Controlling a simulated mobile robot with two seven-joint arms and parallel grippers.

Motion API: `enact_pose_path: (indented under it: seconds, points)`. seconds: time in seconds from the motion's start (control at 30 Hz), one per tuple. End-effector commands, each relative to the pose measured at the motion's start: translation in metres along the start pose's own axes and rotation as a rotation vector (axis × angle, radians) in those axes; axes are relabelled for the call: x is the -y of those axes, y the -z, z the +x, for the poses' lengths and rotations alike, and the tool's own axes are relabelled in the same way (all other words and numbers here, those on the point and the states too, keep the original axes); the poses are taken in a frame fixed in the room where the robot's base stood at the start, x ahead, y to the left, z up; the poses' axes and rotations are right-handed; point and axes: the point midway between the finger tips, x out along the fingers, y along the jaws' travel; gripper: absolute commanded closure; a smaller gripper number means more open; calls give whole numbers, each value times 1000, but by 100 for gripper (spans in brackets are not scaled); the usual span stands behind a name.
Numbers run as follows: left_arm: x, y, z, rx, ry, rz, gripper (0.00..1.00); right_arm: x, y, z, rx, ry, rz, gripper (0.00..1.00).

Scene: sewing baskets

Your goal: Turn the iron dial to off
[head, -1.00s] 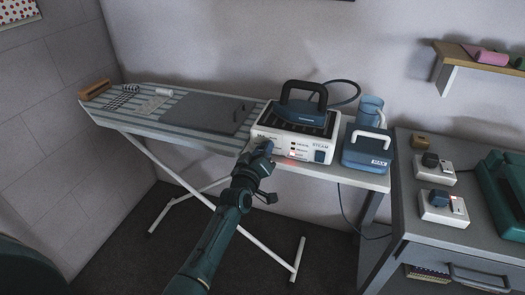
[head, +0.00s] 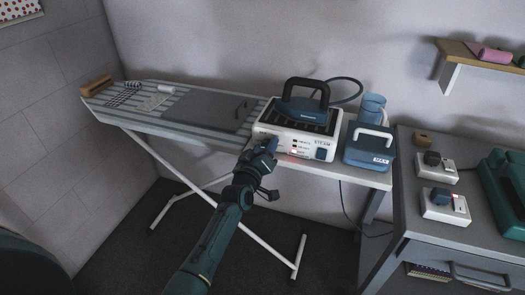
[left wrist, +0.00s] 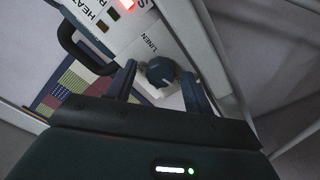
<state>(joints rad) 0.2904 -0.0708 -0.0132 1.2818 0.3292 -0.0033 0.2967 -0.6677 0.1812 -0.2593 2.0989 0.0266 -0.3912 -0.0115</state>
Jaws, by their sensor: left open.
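The iron (head: 303,112), dark blue with a black handle, rests on top of a white steam station (head: 325,142) at the right end of the ironing board. The station's front panel has several printed labels and a red light. My left gripper (head: 265,147) is at the left of this panel and hides the dial in the head view. In the left wrist view, the round dark dial (left wrist: 160,71) lies below the word LINEN. The open fingers of my left gripper (left wrist: 158,76) stand on either side of it; contact cannot be told. My right gripper is not in view.
A blue tank (head: 368,148) marked MAX with a white handle stands right of the station, before a blue jug (head: 372,106). The striped ironing board (head: 165,118) extends left. A grey cabinet (head: 415,232) on the right bears sockets with plugs and a green machine (head: 505,185).

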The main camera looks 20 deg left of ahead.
Motion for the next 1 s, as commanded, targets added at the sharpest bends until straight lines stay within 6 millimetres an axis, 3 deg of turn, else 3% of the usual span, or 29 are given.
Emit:
enact_pose_path:
  seconds: [0.17, 0.63, 0.8, 1.0]
  points:
    - [-2, 3, -16, 2, 2, 2, 48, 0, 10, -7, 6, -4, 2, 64]
    - [-2, 2, -112, 4, 2, 1, 48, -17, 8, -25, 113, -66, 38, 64]
    - [0, 1, -128, 2, 1, 0, 48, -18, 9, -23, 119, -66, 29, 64]
    - [0, 0, -132, 0, 0, 0, 48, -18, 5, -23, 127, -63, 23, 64]
